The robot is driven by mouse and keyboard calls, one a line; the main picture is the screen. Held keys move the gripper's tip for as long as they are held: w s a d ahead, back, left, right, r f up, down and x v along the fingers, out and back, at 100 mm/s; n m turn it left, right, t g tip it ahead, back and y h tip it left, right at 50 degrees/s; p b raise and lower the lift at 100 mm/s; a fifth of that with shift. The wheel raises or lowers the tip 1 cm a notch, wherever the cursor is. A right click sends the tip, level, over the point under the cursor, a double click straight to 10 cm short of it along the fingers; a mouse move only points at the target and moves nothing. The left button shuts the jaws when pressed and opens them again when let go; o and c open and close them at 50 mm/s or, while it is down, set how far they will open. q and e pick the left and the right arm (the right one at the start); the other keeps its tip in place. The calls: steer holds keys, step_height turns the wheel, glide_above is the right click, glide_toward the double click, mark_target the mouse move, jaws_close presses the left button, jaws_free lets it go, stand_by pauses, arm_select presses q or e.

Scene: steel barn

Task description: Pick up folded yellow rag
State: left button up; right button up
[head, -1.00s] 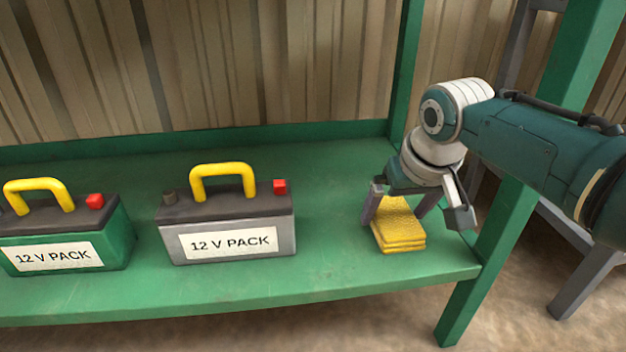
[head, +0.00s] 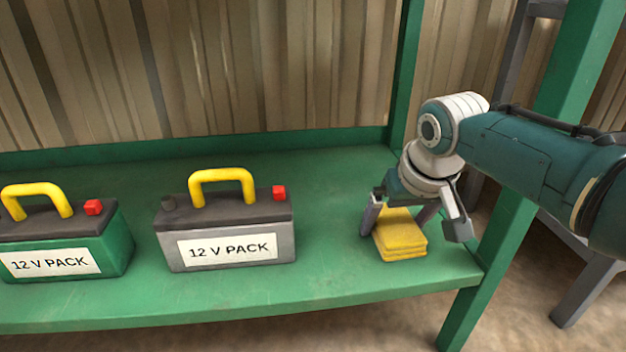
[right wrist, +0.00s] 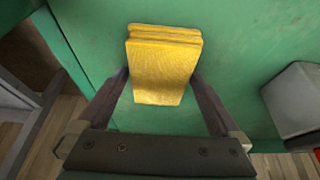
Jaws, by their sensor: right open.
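The folded yellow rag (head: 401,243) lies flat on the green shelf near its right end, its folded layers facing the front. My right gripper (head: 395,228) is above the rag with a finger on either side of it. In the right wrist view the rag (right wrist: 162,68) lies between and beyond the two open fingers (right wrist: 166,85), with a gap on each side. The gripper holds nothing. The back part of the rag is hidden behind the gripper in the head view. My left gripper is not in view.
A grey 12 V battery pack (head: 228,247) with a yellow handle stands left of the rag, with clear shelf (head: 325,250) between. A green battery pack (head: 62,262) stands further left. A green shelf post (head: 480,290) rises close to the right of the rag.

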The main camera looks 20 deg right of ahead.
steer(key=shift+c, duration=0.4)
steer(key=c, duration=1.1)
steer(key=shift+o, duration=0.2)
steer(key=shift+r, duration=0.1)
